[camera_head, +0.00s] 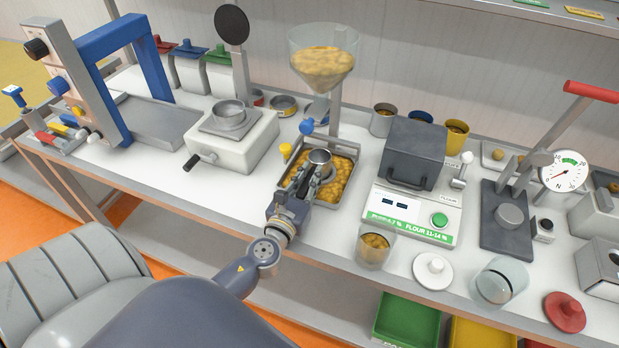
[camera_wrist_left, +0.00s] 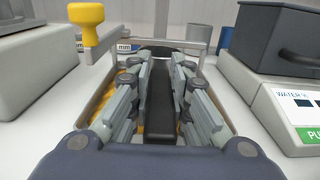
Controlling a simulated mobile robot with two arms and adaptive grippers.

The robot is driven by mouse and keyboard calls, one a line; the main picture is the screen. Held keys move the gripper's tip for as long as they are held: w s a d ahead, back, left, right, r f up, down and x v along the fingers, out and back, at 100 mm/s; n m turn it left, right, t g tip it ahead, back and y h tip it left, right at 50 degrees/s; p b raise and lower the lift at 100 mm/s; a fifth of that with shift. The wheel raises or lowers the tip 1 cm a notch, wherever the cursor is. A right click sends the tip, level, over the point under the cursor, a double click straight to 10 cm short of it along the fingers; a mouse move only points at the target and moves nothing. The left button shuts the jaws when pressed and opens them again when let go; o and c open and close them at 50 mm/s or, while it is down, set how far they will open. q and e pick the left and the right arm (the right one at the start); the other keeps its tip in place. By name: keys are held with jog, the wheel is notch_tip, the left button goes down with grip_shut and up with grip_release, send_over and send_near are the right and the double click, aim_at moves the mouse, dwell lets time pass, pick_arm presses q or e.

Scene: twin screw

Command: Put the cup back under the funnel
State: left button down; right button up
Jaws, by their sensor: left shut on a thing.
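The small metal cup (camera_head: 320,157) is over the near-back part of a metal tray of yellow grain (camera_head: 352,158), below and in front of the funnel. The clear funnel (camera_head: 322,65) holds grain and stands on a post, with a blue knob (camera_head: 307,127) near its outlet. My left gripper (camera_head: 313,174) reaches over the tray and is shut on the cup's dark handle (camera_wrist_left: 160,105), which runs between the fingers in the left wrist view. I cannot tell whether the cup touches the tray. My right gripper is not in view.
A yellow knob (camera_wrist_left: 87,22) stands at the tray's left side. A white mill with a crank (camera_head: 232,140) is to the left. A grey-lidded flour meter (camera_head: 412,165) is close on the right. A glass of grain (camera_head: 374,248) stands near the front edge.

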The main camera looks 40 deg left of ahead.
aim_at(299, 197)
pick_arm(q)
jog(key=shift+f, duration=0.15)
jog(key=c, duration=1.5)
grip_release()
jog(key=shift+r, duration=0.2)
jog(key=shift+s+f, duration=0.15)
jog(key=shift+s, duration=0.15)
jog(key=b+v, duration=0.3)
jog(key=v, duration=0.6)
jog(key=shift+s+d+b, duration=0.15)
jog(key=shift+s+b, duration=0.15)
jog(key=shift+b, duration=0.05)
jog(key=shift+v, duration=0.9)
